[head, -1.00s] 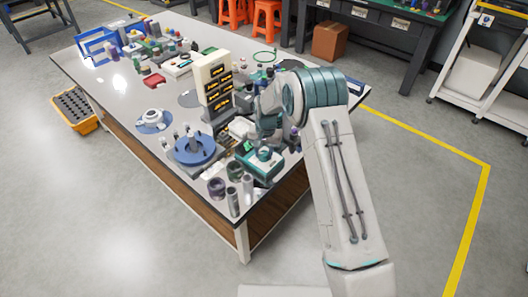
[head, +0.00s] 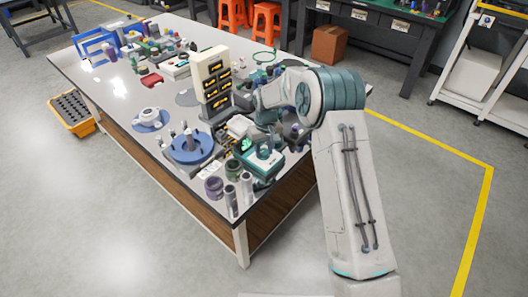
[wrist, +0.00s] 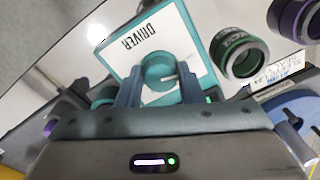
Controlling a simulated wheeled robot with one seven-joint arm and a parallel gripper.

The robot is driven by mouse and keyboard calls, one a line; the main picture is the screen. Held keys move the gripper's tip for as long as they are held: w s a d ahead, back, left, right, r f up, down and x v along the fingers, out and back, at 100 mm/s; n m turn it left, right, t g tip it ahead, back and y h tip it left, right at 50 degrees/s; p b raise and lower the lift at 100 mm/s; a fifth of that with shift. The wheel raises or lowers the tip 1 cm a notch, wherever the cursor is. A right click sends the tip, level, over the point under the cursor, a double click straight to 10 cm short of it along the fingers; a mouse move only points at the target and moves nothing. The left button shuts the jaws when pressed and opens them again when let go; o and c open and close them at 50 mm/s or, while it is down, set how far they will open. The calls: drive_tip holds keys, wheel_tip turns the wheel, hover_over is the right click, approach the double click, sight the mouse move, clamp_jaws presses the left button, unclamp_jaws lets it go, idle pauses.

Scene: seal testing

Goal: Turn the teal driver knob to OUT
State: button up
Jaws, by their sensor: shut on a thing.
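The driver (wrist: 190,38) is a teal box with a white top plate lettered DRIVER. It also shows at the near corner of the bench in the head view (head: 263,163). Its round teal knob (wrist: 158,70) carries a pale pointer line that points right in the wrist view. My gripper (wrist: 157,84) is shut on the knob, with one dark finger on each side of it. The OUT mark cannot be made out; the hand and fingers cover part of the plate.
A green ring (wrist: 240,52) stands close beside the driver, with a purple ring (wrist: 295,18) beyond it. Grey cylinders (head: 231,200) stand at the bench corner. A blue round fixture (head: 190,148) and a tall cream rack (head: 211,80) stand left of my arm.

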sight(266, 151)
drive_tip(key=shift+n, duration=0.6)
drive_tip(key=o, duration=1)
drive_tip(key=shift+c, duration=0.2)
drive_tip(key=shift+r, duration=0.15)
wheel_tip(266, 151, up, 14)
drive_tip(key=b, duration=0.1)
drive_tip(key=shift+w+d+f, duration=0.2)
drive_tip(key=shift+d, duration=0.1)
